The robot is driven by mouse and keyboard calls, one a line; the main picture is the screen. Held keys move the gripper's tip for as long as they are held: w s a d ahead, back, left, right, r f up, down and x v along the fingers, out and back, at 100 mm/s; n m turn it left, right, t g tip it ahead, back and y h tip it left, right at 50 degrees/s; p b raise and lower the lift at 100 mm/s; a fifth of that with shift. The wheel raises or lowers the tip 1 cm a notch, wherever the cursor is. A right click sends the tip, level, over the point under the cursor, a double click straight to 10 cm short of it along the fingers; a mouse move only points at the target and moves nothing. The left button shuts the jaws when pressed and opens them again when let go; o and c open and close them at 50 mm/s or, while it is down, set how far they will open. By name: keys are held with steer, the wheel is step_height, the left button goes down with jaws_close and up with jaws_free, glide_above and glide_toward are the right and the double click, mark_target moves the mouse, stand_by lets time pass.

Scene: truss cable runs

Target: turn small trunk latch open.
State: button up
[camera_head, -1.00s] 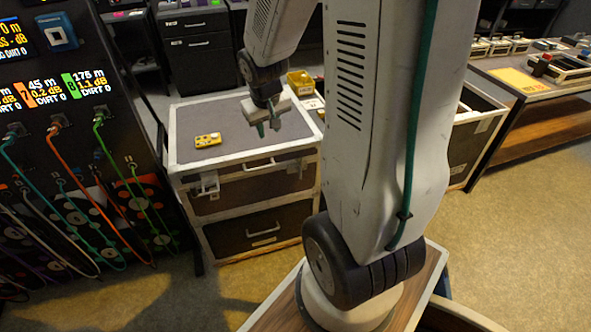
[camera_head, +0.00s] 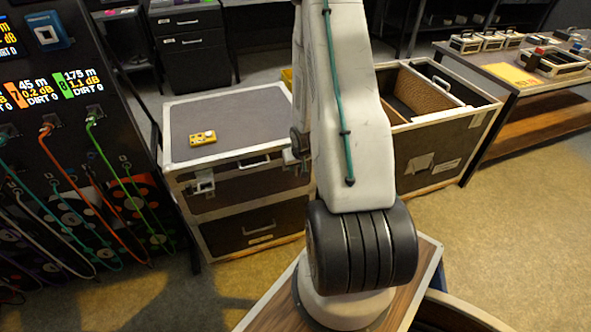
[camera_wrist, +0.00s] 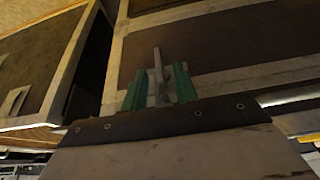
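The small trunk (camera_head: 240,115) is a dark case with pale metal edges and a grey lid, shut, on top of a drawer unit. One latch (camera_head: 203,186) is on the left of its front. The other latch (camera_wrist: 158,68), on the right of its front, shows in the wrist view as a small pale lever on a plate. My gripper (camera_wrist: 158,88) has green fingers, one on each side of this latch. They are apart, with a gap to the lever; contact cannot be told.
A yellow device (camera_head: 203,138) lies on the trunk lid. A larger open case (camera_head: 440,150) stands close on the right. A rack with cables (camera_head: 70,150) stands on the left. A bench (camera_head: 530,80) with several small cases is at the far right.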

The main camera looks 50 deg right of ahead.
mark_target(296, 167)
steer(key=shift+x, duration=1.8)
jaws_close()
